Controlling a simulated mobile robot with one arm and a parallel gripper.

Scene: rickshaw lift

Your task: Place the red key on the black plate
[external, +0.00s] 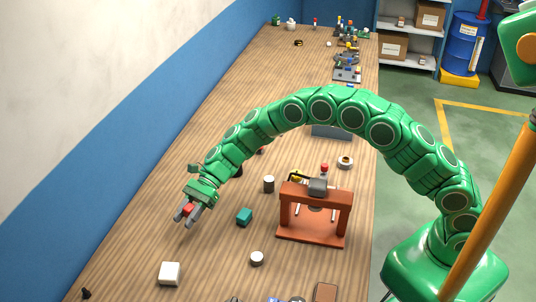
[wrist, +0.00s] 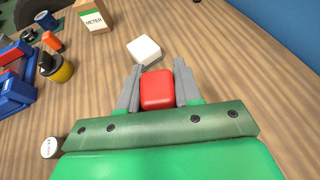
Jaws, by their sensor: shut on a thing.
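My gripper (external: 188,213) is shut on the red key (wrist: 157,90), a rounded red block between the two grey fingers. The key also shows in the external view (external: 188,209), at the left side of the wooden table. My gripper (wrist: 158,90) and the key appear to be above bare wood; the exact height is hard to tell. I cannot make out a black plate with certainty in either view.
A white block (external: 170,273) lies just beyond the fingertips. A teal block (external: 244,216), a dark cylinder (external: 269,184), a white-topped round piece (external: 257,258) and a red-brown stand (external: 313,238) are to the right. A blue wall (external: 100,190) borders the table (external: 140,225).

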